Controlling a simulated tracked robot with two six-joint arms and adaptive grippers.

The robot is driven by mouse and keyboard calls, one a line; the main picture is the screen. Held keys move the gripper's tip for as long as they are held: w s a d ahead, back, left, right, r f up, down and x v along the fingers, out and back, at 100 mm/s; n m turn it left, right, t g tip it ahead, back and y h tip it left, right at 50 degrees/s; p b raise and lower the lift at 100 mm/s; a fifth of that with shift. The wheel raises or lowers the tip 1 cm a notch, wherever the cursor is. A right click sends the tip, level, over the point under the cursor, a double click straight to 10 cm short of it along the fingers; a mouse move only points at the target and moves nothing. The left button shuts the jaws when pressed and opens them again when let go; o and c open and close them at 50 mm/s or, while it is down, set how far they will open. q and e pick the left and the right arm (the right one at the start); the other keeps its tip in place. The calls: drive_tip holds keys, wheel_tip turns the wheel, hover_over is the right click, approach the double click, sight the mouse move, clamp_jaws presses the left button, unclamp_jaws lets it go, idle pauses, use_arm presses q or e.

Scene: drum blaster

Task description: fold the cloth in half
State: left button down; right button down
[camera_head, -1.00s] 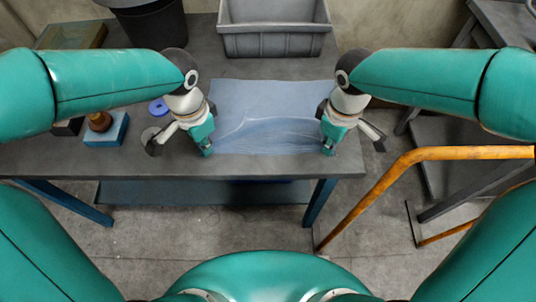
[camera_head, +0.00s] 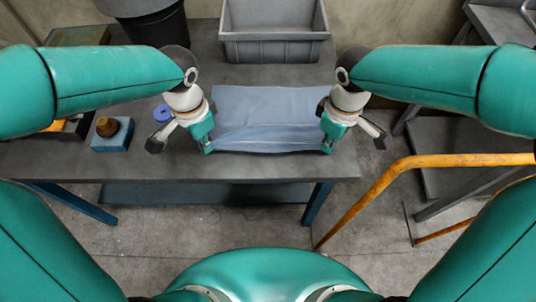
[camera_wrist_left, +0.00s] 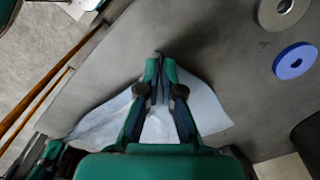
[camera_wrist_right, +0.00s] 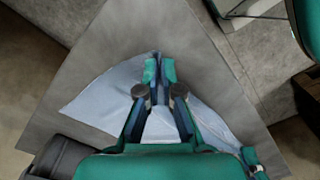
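A light blue cloth (camera_head: 270,105) lies on the grey table, with a crease running across its near part. My left gripper (camera_head: 209,148) is at its near left corner, fingers closed on the cloth; the left wrist view shows the corner pinched between the fingertips (camera_wrist_left: 159,68). My right gripper (camera_head: 327,147) is at the near right corner; the right wrist view shows the fingertips (camera_wrist_right: 160,68) closed on that corner. The near edge between the grippers looks fairly straight. How high the corners are above the table I cannot tell.
A grey bin (camera_head: 275,35) stands behind the cloth. A blue ring (camera_head: 162,113) and a blue block (camera_head: 113,136) with a brown knob lie to the left. A grey ring (camera_wrist_left: 283,12) shows in the left wrist view. An orange rail (camera_head: 400,180) is at the right.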

use_arm(q)
drive_tip(key=shift+r, duration=0.5)
use_arm(e)
drive_tip(key=shift+r, duration=0.5)
use_arm(q)
drive_tip(key=shift+r+p, duration=0.1)
drive_tip(key=shift+p, duration=0.2)
use_arm(e)
drive_tip(key=shift+r, duration=0.1)
